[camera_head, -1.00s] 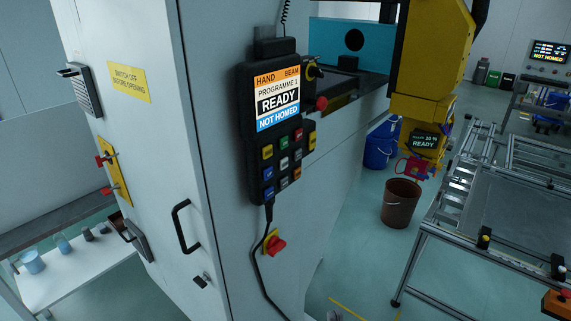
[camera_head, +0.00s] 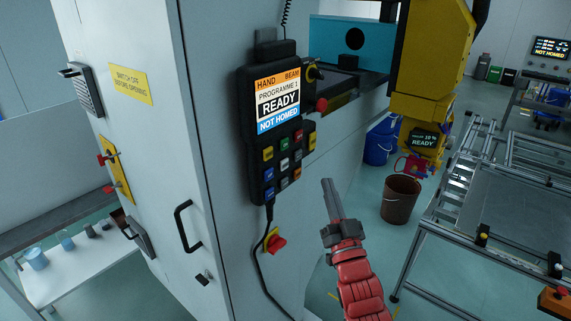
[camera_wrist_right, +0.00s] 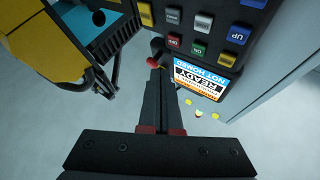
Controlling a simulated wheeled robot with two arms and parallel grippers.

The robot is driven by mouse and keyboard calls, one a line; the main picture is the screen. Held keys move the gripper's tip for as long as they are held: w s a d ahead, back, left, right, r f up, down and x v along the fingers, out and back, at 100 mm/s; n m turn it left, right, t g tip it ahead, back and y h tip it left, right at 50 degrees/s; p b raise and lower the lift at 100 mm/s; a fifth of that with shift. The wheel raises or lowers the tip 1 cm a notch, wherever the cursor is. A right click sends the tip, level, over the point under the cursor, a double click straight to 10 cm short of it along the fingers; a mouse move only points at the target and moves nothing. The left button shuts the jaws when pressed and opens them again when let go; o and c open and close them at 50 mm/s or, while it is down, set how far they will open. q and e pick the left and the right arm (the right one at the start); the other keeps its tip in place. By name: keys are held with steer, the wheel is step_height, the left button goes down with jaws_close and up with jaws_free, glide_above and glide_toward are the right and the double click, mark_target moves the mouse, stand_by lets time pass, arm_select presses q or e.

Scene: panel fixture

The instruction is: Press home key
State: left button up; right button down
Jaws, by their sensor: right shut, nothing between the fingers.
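The black hand pendant (camera_head: 248,130) hangs on the grey cabinet's corner, its screen (camera_head: 278,100) reading READY and NOT HOMED. Below the screen is a keypad with several coloured keys (camera_head: 284,163); the labels are too small in the head view to tell which is home. In the right wrist view the keypad shows upside down at the upper right, with a blue UP key (camera_wrist_right: 236,34), a green key (camera_wrist_right: 200,51) and a red key (camera_wrist_right: 174,41). My right gripper (camera_head: 328,184) is shut and empty, apart from the pendant, right of and slightly below the keypad. My left gripper is out of view.
A yellow machine arm (camera_head: 428,70) and a brown bucket (camera_head: 401,198) stand farther right. Open floor lies between.

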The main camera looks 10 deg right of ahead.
mark_target(285, 165)
steer(key=shift+w, duration=0.1)
stand_by(0.3)
steer(key=w+a+b, duration=0.3)
steer(key=w+a, duration=0.2)
steer(key=w, duration=0.1)
steer(key=shift+w+a, duration=0.2)
steer(key=shift+w, duration=0.2)
stand_by(1.9)
steer(key=shift+w+a+b, duration=0.25)
steer(key=shift+w+b, duration=0.1)
steer(key=shift+b, duration=0.1)
